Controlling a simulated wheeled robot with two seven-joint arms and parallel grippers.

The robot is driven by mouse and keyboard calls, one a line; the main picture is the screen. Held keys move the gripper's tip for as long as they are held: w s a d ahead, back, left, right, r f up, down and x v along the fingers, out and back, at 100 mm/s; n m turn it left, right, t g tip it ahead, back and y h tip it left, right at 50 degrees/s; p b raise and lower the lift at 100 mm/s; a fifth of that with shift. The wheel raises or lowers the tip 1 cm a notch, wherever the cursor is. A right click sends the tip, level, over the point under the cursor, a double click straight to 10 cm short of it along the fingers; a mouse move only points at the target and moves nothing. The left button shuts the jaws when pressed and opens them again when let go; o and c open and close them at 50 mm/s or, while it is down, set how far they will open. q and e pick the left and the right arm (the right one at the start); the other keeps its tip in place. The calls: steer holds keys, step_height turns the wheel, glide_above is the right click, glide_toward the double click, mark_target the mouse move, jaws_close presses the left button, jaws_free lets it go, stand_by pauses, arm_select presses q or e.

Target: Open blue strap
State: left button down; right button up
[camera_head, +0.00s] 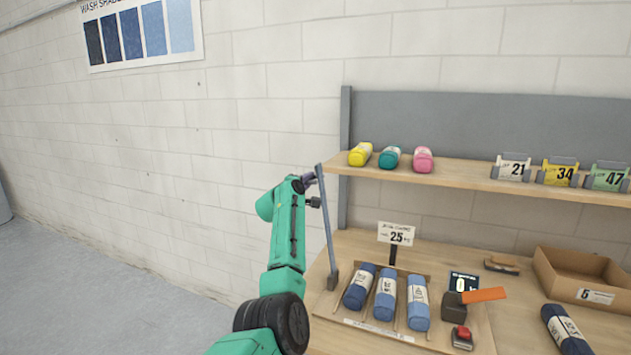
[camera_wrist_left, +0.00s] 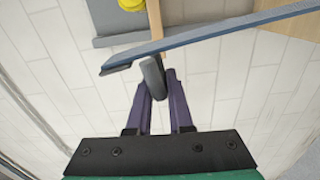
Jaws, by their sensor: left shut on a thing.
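The blue strap (camera_head: 328,230) is a long, thin blue-grey bar standing nearly upright at the left end of the bench. Its lower end meets a small grey block on the bench top, and its upper end is beside the shelf's left edge. In the left wrist view the strap (camera_wrist_left: 210,38) crosses at a slant beyond the fingers. My left gripper (camera_head: 310,179) is at the strap's top end. Its purple fingers (camera_wrist_left: 157,95) are shut on a dark grey rounded tab (camera_wrist_left: 152,76) next to the strap; the join between tab and strap is unclear. My right gripper is not in view.
Three blue rolled bundles (camera_head: 386,293) lie on the bench right of the strap. A shelf (camera_head: 460,171) with coloured rolls and number cards is above. An orange-handled tool (camera_head: 484,295), a red-topped device (camera_head: 462,336) and a cardboard box (camera_head: 566,285) stand further right. Left of the strap is bare wall.

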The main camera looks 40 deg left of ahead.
arm_select(q)
steer(key=shift+f, duration=0.25)
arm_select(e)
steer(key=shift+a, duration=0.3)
arm_select(q)
steer(key=c, duration=0.9)
jaws_free()
steer(key=shift+o, duration=0.3)
steer(key=shift+r, duration=0.1)
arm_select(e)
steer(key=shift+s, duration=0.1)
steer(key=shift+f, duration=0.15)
arm_select(q)
steer(key=shift+s+d+b, duration=0.2)
steer(key=shift+s+b, duration=0.35)
steer(key=shift+b, duration=0.05)
steer(key=b+v, duration=0.6)
steer(key=v, duration=0.7)
steer(key=shift+s, duration=0.2)
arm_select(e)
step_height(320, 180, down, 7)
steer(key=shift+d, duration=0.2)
